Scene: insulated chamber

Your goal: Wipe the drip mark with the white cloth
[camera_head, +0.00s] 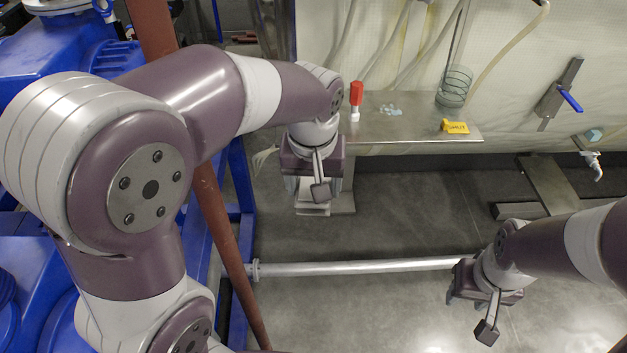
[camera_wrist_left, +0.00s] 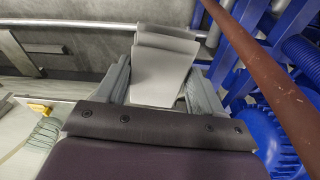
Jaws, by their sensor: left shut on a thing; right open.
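The white cloth (camera_wrist_left: 163,66) hangs folded between the two fingers of my left gripper (camera_wrist_left: 158,88) in the left wrist view. In the head view my left gripper (camera_head: 315,190) points down, shut on the cloth (camera_head: 313,209), in front of the metal shelf's left end. A pale blue patch (camera_head: 390,110), which looks like the drip mark, lies on the metal shelf (camera_head: 405,130), behind and to the right of this gripper. The cloth is apart from it. My right gripper (camera_head: 484,297) is open and empty at the lower right, above the floor.
A red-topped white bottle (camera_head: 355,98) stands left of the patch. A yellow tag (camera_head: 454,127) and a coiled clear tube (camera_head: 454,86) are on its right. A blue-handled valve (camera_head: 568,98) is on the wall. A grey pipe (camera_head: 365,267) crosses low, and a brown pole (camera_head: 215,215) stands left.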

